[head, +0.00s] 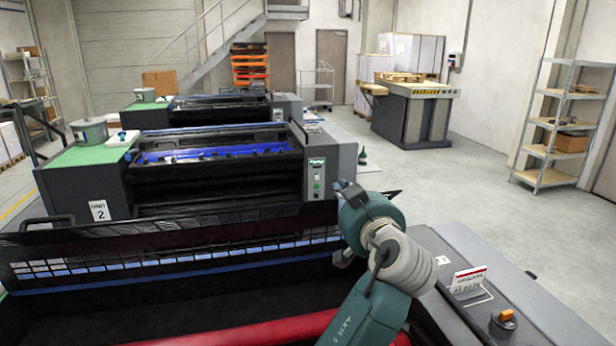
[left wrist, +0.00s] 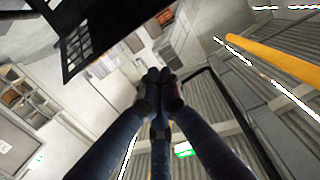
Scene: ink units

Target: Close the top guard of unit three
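The nearest ink unit fills the bottom of the head view; no number shows on it. Its top guard (head: 180,238), a long black panel with a row of slots, stands raised, and the inside with a red roller (head: 250,329) lies open. My left arm rises in front of the guard's right part. My left gripper (head: 346,190) is near the guard's right end, partly hidden by the wrist; contact cannot be told. In the left wrist view its dark fingers (left wrist: 159,80) are together with nothing seen between them. A black slotted panel (left wrist: 100,30) shows there at upper left. My right gripper is out of view.
Unit 2 (head: 100,210) stands behind, with another unit beyond it. A grey side cover (head: 480,255) with a small sign (head: 468,280) and an orange switch (head: 507,315) lies right of the opening. Clear floor is at right, before a metal shelf (head: 540,180).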

